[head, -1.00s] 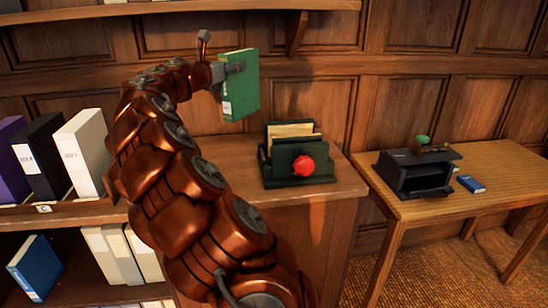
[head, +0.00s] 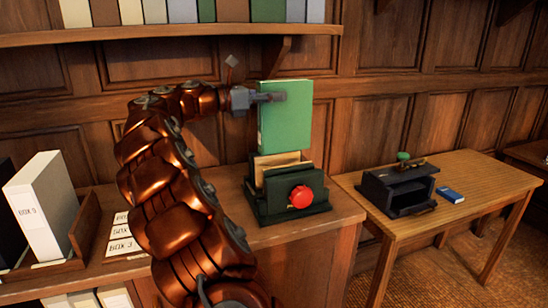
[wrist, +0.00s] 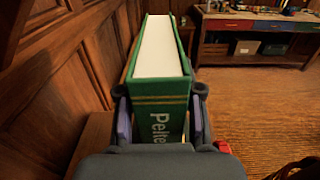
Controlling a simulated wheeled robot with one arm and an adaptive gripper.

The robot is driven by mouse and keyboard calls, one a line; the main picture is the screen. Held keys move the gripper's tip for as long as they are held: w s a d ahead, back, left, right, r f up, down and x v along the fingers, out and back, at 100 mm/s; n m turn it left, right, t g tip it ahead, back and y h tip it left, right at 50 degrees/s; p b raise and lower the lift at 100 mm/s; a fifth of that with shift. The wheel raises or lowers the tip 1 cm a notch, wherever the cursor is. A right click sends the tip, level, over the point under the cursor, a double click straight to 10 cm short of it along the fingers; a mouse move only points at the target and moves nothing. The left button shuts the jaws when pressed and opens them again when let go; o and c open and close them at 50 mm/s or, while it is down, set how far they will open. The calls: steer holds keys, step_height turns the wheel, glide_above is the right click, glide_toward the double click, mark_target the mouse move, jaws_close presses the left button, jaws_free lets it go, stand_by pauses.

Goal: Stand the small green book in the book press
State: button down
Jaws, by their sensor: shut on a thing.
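The green book (head: 283,122) is upright in my gripper (head: 268,97), which is shut on it near its upper part. In the wrist view the book's spine (wrist: 160,93), with gold lines and white lettering, sits between the two fingers (wrist: 160,105). The dark green press (head: 296,210) with a red knob (head: 301,197) stands on the wooden cabinet top, with tan boards (head: 280,160) upright in it. The book's lower edge appears just above or behind these boards; I cannot tell whether it touches. The gap inside the press is partly hidden.
A white binder (head: 45,207) stands in a wooden rack at the left. A side table (head: 465,185) at the right bears a black device (head: 398,190) with a green knob and a small blue book (head: 450,195). A shelf (head: 170,35) with several books runs above.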

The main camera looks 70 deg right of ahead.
mark_target(273, 144)
step_height(273, 144, down, 14)
steer(key=shift+w+r+b, duration=0.1)
steer(key=shift+b, duration=0.75)
steer(key=c, duration=0.7)
jaws_free()
steer(key=shift+f, duration=0.2)
steer(key=shift+c, duration=0.2)
steer(key=shift+r, duration=0.1)
steer(key=v, duration=1.2)
steer(key=shift+a, duration=0.15)
